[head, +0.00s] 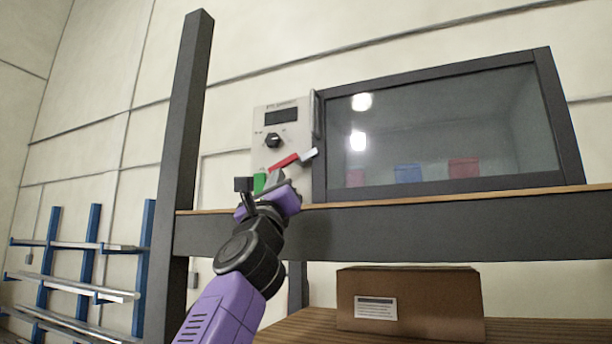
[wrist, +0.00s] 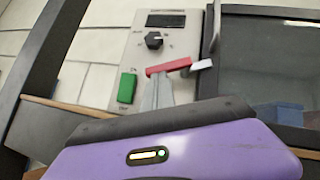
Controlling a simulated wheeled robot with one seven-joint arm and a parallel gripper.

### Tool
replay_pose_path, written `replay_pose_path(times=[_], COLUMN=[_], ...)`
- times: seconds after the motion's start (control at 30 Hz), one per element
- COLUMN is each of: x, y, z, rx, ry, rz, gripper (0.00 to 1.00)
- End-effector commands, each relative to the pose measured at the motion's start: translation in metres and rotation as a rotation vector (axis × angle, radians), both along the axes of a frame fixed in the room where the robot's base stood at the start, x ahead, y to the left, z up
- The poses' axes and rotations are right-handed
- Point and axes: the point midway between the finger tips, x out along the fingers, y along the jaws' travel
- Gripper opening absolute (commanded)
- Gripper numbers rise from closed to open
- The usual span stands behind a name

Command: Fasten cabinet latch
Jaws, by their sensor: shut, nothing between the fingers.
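The cabinet (head: 322,193) stands on a shelf, with a dark-framed glass door (head: 430,130) that looks closed. The latch has a red lever (head: 284,162), tilted up to the right, with a pale grey end (head: 309,154) close to the door's left frame edge. In the wrist view the red lever (wrist: 168,67) and its grey end (wrist: 202,64) show near the top middle. My gripper (head: 277,173) is shut and empty, its grey fingertips (wrist: 157,82) just below the lever. Whether they touch it I cannot tell.
The control panel (head: 262,127) carries a display, a black knob (wrist: 154,41) and a green button (wrist: 127,88), left of my fingers. A dark post (head: 186,120) stands to the left. The shelf edge (head: 400,230) runs under the cabinet. A cardboard box (head: 440,300) sits below.

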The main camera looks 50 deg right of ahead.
Motion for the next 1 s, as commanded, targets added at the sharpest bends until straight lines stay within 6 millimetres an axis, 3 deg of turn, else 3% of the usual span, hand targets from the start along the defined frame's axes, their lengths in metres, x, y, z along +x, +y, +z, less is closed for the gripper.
replay_pose_path(times=[0.47,0.73,1.0], x=[0.004,0.005,-0.020], y=[0.000,-0.009,0.031], z=[-0.002,-0.046,-0.081], rx=[-0.003,-0.002,-0.002], ry=[0.005,0.005,0.004], rz=[-0.004,-0.007,-0.003], gripper=[0.00,0.00,0.00])
